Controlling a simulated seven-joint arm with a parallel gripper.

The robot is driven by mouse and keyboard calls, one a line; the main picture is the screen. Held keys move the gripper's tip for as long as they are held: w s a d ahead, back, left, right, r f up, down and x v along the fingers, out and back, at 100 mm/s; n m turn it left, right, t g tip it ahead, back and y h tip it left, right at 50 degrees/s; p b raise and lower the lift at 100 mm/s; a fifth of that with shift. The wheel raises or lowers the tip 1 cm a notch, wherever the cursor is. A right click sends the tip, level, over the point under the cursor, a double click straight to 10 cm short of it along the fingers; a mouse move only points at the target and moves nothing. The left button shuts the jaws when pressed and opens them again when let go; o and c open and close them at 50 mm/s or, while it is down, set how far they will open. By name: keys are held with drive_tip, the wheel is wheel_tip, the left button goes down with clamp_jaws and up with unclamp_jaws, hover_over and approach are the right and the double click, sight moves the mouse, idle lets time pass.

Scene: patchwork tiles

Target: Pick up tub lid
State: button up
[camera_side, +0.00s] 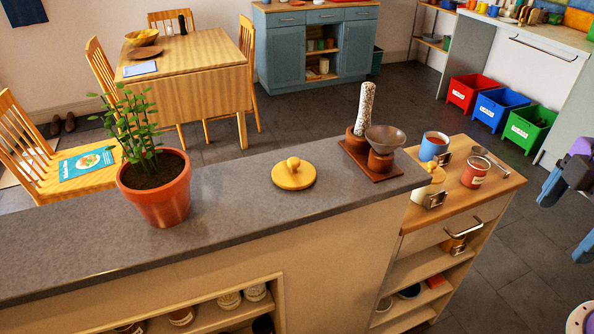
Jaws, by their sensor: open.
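A round yellow lid (293,175) with a knob on top lies flat on the grey stone counter (235,205), near its middle. I take it to be the tub lid. Nothing touches it. My gripper (566,223) is at the right edge of the view, partly cut off by the frame. It is open, with its two fingers apart and nothing visible between them. It is far to the right of the lid, past the wooden side cabinet.
A potted plant (158,195) stands left of the lid. A wooden stand with a grey funnel (386,137) and a tall speckled cylinder (366,108) is to its right. Blue (434,146) and red (475,172) containers stand on the lower wooden top (507,183). Counter around the lid is clear.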

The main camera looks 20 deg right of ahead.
wheel_tip(320, 180, up, 11)
drive_tip(key=w+a+r+n, duration=0.1)
drive_tip(key=w+a+r, duration=0.1)
drive_tip(key=w+a, duration=0.65)
drive_tip(key=w+a+r+n, duration=0.1)
drive_tip(key=w+a+r, duration=0.1)
drive_tip(key=w+a, duration=0.65)
drive_tip(key=n, duration=0.1)
hover_over(295, 160)
wheel_tip(295, 160, down, 4)
drive_tip(key=f, duration=0.1)
drive_tip(key=shift+f, duration=5.9)
drive_tip(key=c, duration=1)
